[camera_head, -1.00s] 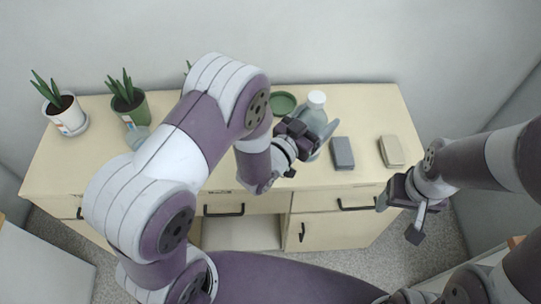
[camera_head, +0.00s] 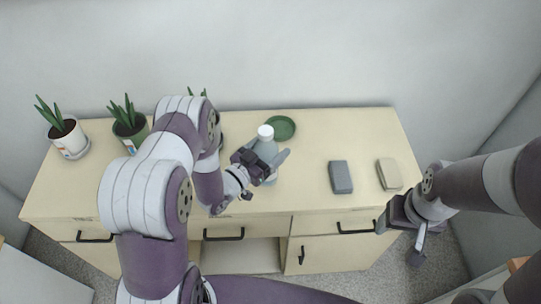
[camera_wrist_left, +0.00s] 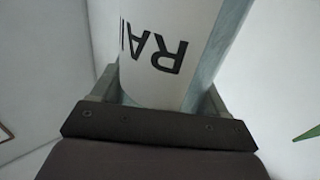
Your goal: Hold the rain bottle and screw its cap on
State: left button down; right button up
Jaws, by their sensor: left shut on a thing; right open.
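The rain bottle (camera_head: 268,149) is a pale blue bottle with a white top (camera_head: 265,131). My left gripper is shut on the bottle's body. I cannot tell whether the base touches the surface, or whether the white top is a separate cap. My right gripper (camera_head: 402,238) is open and empty, low at the right, in front of the cabinet edge.
A green saucer (camera_head: 281,128) lies just behind the bottle. A dark grey block (camera_head: 340,177) and a beige block (camera_head: 389,174) lie to the right on the cabinet top (camera_head: 300,200). Potted plants (camera_head: 130,130) stand at the left and back. The top between bottle and grey block is clear.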

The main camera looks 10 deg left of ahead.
pick_arm(q)
notch_tip(320, 180, down, 4)
jog(key=shift+r, duration=0.1)
grip_release()
jog(key=shift+s+r, duration=0.1)
jog(key=b+v, duration=0.1)
jog(key=v, duration=1.1)
jog(key=shift+b, duration=0.4)
